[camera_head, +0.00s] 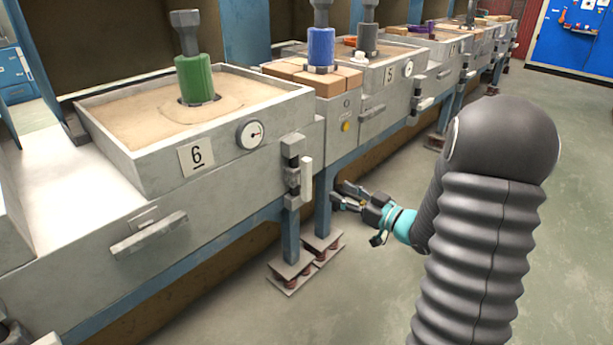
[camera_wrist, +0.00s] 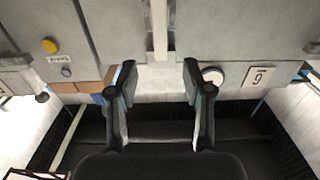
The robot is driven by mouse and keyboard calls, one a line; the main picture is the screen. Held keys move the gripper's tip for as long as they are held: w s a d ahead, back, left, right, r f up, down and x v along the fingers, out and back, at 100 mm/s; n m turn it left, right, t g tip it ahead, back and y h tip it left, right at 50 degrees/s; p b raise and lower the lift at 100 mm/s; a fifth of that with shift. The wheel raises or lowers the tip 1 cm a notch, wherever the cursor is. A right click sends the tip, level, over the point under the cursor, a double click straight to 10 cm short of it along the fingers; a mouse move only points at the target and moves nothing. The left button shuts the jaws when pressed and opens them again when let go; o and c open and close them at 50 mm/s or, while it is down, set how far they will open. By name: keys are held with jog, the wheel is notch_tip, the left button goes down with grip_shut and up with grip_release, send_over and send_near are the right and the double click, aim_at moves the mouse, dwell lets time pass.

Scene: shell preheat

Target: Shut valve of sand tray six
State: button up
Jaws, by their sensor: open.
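Sand tray six (camera_head: 125,158) stands at the left in the head view, filled with sand, with a green vessel (camera_head: 194,80) set in it. Its number plate (camera_head: 197,155) and round gauge (camera_head: 250,134) are on the front. The valve's pale upright handle (camera_head: 306,180) is at the right end of the front, beside dark fittings. My gripper (camera_head: 340,196) is to the right of the handle and apart from it. In the wrist view my gripper (camera_wrist: 158,76) is open and empty. The pale handle (camera_wrist: 159,28) shows there beyond the fingertips, between the two fingers.
A blue vessel (camera_head: 321,47) stands on bricks right of tray six, above a yellow button (camera_head: 346,127). Tray five (camera_head: 390,68) and more stations continue rightward. Table legs with footplates (camera_head: 292,275) stand below the valve. The floor (camera_head: 575,170) at right is clear.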

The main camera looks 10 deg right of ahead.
aim_at(310, 176)
jog(key=x, duration=1.3)
jog(key=shift+a, duration=0.1)
grip_shut()
